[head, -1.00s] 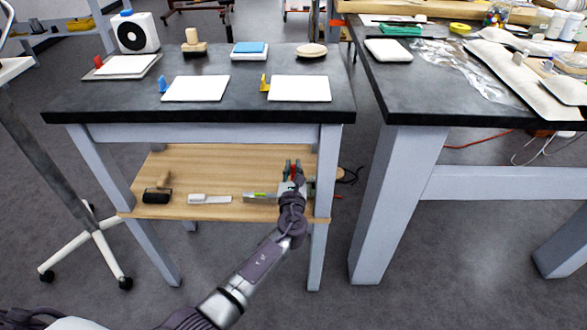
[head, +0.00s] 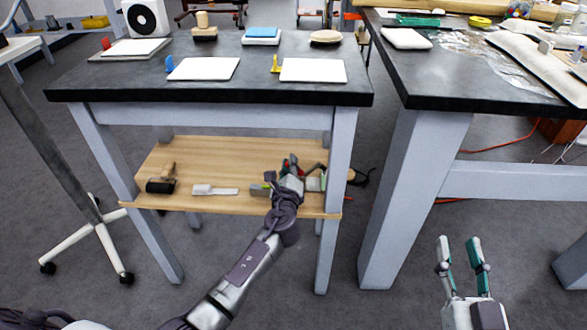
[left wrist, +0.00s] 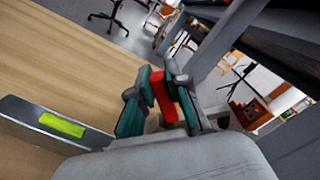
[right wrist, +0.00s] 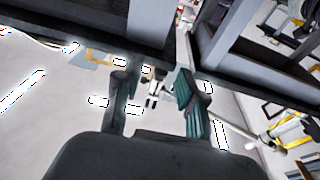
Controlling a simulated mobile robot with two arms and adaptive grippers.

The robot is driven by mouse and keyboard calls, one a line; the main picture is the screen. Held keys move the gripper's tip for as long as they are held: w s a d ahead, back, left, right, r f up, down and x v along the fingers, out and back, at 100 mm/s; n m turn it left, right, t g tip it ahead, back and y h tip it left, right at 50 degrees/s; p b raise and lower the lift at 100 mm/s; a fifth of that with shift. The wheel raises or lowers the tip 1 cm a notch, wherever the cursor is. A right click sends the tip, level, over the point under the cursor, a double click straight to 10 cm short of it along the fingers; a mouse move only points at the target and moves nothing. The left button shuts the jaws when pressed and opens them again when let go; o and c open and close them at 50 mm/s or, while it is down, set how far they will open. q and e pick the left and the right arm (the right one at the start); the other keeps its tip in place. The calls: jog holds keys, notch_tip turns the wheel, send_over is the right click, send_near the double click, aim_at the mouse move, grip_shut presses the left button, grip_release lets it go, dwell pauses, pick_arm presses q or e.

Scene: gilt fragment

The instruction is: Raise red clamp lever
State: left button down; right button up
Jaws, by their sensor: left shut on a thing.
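The red clamp lever (left wrist: 162,97) shows in the left wrist view as a short red bar. My left gripper (left wrist: 160,85) is shut on it, with one teal finger on each side. In the head view my left gripper (head: 290,168) is over the right part of the wooden lower shelf (head: 225,165), and it hides most of the clamp. My right gripper (head: 460,250) is open and empty at the lower right, away from the tables. It also shows open in the right wrist view (right wrist: 155,90).
A level with a green vial (left wrist: 62,125) lies beside my left gripper. A white-handled tool (head: 214,190) and a black roller (head: 160,184) lie further left on the shelf. The dark tabletop (head: 130,85) overhangs the shelf, and a table leg (head: 338,165) stands close right.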

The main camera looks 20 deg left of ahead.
pick_arm(q)
jog(key=shift+s+a+f+n+b, duration=0.1)
jog(key=shift+a+f+n+b, duration=0.1)
jog(key=shift+f+n+b, duration=0.3)
jog(key=shift+a+f+n+b, duration=0.15)
jog(key=shift+n+b, duration=0.15)
jog(key=shift+n, duration=0.4)
pick_arm(e)
jog(key=s+r+t+y, duration=0.2)
jog(key=s+r+t, duration=0.2)
jog(key=r+t, duration=0.2)
jog(key=shift+r, duration=1.1)
jog(key=shift+s, duration=0.1)
pick_arm(q)
jog(key=c, duration=1.1)
grip_release()
jog(key=shift+r, duration=0.1)
jog(key=shift+s, duration=0.1)
pick_arm(e)
jog(key=shift+y, duration=0.3)
pick_arm(q)
jog(key=v, duration=1.1)
jog(key=shift+s+d, duration=0.1)
jog(key=shift+s, duration=0.3)
